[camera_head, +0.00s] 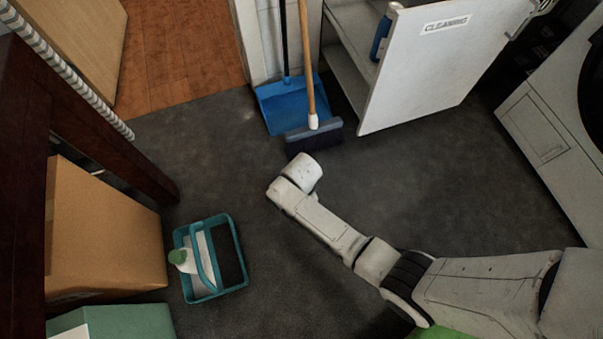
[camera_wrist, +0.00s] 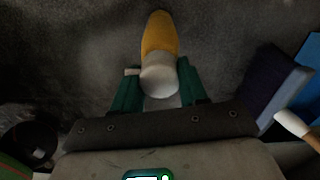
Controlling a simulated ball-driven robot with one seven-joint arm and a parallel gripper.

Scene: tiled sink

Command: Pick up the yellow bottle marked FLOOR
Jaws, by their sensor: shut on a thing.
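The yellow bottle (camera_wrist: 160,36) shows in the wrist view, with its rounded white cap (camera_wrist: 158,78) toward the camera. My gripper (camera_wrist: 158,84) is shut on it, with a green finger on each side of the cap end. The dark floor shows around the bottle. No FLOOR marking can be read from here. In the head view my arm reaches out over the floor, and its links hide the gripper and the bottle.
A teal caddy (camera_head: 221,292) holding a white bottle (camera_head: 184,262) stands on the floor at left, beside a cardboard box (camera_head: 105,230). A broom (camera_head: 314,136) and blue dustpan (camera_head: 277,110) stand behind. An open CLEANING cabinet door (camera_head: 420,70) juts out at upper right.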

